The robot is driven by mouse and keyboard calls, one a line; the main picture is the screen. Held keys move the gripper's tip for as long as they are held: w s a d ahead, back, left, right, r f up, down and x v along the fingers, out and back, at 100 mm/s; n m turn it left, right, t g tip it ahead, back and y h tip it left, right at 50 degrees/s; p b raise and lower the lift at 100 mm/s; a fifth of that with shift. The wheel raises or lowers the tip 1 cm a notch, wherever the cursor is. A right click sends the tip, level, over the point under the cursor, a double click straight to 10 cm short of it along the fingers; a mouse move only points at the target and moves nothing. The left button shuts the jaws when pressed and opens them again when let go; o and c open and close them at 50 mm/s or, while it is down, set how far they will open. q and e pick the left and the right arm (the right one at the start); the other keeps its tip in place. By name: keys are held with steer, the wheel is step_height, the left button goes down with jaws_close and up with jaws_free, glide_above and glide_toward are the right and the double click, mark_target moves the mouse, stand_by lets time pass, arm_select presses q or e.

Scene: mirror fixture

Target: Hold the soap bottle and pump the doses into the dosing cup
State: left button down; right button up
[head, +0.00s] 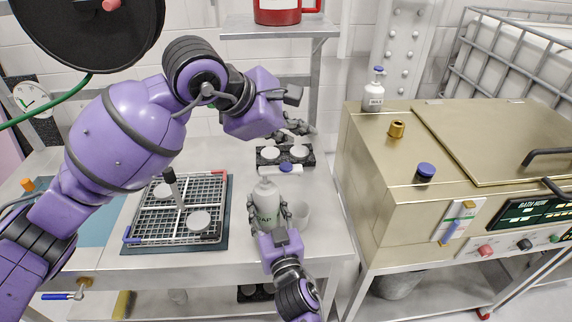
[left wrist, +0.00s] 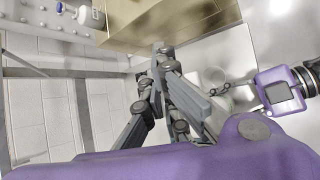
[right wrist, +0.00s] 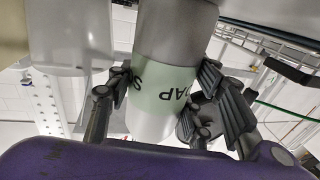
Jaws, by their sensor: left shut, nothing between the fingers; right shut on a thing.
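The soap bottle (head: 266,197) stands on the steel table, pale grey with a green label; it fills the middle of the right wrist view (right wrist: 170,85). A blue cap-like part (head: 286,167) shows just above it. My right gripper (head: 268,214) is shut around the bottle's body from the front. The dosing cup (head: 300,214), whitish and empty-looking, stands close to the right of the bottle; a pale cup (right wrist: 72,45) shows in the right wrist view. My left gripper (head: 294,131) is shut and empty, above and behind the bottle; its fingers meet in the left wrist view (left wrist: 163,58).
A wire rack (head: 150,239) with white discs lies left of the bottle. A black holder (head: 262,163) with white discs is behind it. A brass-coloured bath (head: 362,190) stands at right, carrying a WAX bottle (head: 374,96). A shelf (head: 245,28) hangs above the back.

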arm_select(q)
glide_above(293, 171)
steer(key=shift+f, duration=2.2)
steer(key=shift+f, duration=0.1)
steer(key=shift+f, duration=0.35)
steer(key=shift+f, duration=1.15)
stand_by(0.4)
steer(key=shift+r, duration=1.55)
steer(key=shift+r, duration=0.1)
steer(key=shift+r, duration=2.45)
